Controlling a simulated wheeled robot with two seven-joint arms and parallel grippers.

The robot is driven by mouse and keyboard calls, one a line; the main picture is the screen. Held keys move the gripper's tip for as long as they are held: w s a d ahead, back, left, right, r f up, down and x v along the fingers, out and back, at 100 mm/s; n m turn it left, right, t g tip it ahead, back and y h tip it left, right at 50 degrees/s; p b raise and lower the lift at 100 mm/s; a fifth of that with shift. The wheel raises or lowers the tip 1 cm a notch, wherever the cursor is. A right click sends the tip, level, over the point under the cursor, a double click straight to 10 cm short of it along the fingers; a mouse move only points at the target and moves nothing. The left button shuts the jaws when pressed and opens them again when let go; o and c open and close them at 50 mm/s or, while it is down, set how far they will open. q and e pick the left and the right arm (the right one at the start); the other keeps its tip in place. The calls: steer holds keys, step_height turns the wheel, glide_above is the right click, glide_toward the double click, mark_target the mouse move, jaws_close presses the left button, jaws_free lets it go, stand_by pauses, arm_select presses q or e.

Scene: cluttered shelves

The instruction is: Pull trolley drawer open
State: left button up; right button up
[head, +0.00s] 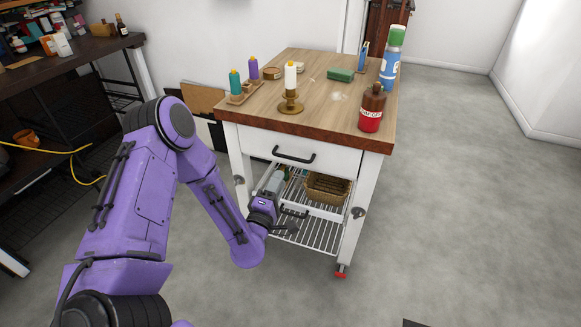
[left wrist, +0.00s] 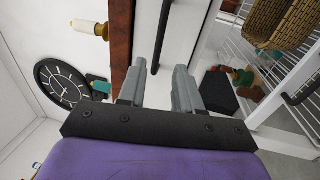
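The trolley (head: 233,150) has a wooden top and white frame. Its upper drawer (head: 330,159) looks closed, with a black bar handle (head: 294,155). My right gripper is not in view.
On the trolley top are a candle holder (head: 291,102), a red bottle (head: 372,112), a spray can (head: 391,62) and a green block (head: 341,75). A wire shelf (head: 318,234) lies below the drawers. A dark cluttered bench (head: 75,48) stands left. Floor at right is clear.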

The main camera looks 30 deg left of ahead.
mark_target(290, 157)
arm_select(q)
steer(key=p+x, duration=0.1)
steer(key=x, duration=0.9)
steer(key=shift+c, duration=0.3)
jaws_close()
